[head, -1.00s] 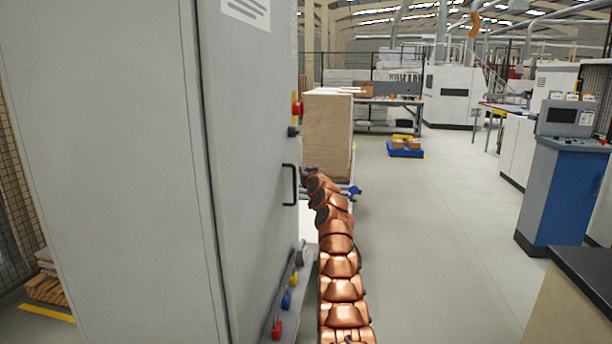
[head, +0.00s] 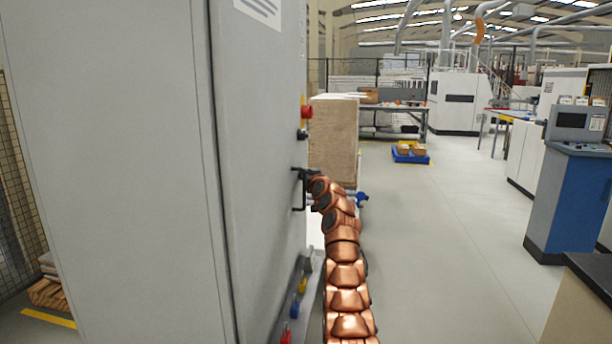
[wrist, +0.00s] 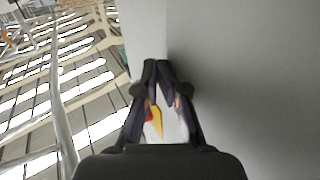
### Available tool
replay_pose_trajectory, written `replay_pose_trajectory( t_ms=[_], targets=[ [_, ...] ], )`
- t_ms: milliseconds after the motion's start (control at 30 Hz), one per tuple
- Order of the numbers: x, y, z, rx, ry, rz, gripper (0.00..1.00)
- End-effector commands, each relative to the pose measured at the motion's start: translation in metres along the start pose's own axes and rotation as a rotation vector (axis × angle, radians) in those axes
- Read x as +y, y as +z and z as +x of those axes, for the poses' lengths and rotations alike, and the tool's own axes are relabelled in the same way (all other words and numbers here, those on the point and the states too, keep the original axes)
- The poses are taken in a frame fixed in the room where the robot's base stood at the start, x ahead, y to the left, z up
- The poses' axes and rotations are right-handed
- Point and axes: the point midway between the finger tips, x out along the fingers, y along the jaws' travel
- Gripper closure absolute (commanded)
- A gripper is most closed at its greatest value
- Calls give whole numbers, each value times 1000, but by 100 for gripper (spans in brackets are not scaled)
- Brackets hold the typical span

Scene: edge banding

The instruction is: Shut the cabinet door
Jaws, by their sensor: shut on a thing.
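The tall grey cabinet (head: 105,150) fills the left of the head view. Its door face (head: 258,130), with a white label at the top, runs away from me at a steep angle. How far the door stands open cannot be told. The black bar handle (head: 300,208) sits near the face's far edge. My gripper (head: 303,177) is at the handle's upper part, shut on it; the contact is small and partly hidden. In the wrist view my gripper (wrist: 157,67) has its fingertips close together beside the grey door face (wrist: 255,70); the handle is hard to make out there.
A red button (head: 307,112) sits above the handle. Coloured valves (head: 296,307) stand low beside the cabinet. A stack of boards (head: 335,135) is behind my arm. The aisle floor (head: 450,230) to the right is free, up to a blue console (head: 568,200).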

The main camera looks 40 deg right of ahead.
Motion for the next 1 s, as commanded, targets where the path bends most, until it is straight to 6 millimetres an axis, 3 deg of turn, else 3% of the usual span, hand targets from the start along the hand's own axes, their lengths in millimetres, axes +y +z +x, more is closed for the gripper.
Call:
replay_pose_trajectory(
  t_ms=[33, 133, 600, 800, 1000],
  targets=[
    [-6, 1, 2, -5, -15, 4, 100],
    [4, 0, -2, -6, -13, 3, 100],
    [81, 1, -43, -1, -8, 1, 100],
    [100, 0, -54, -1, -9, 0, 100],
    [105, 0, -57, 0, -10, 0, 100]
  ],
)
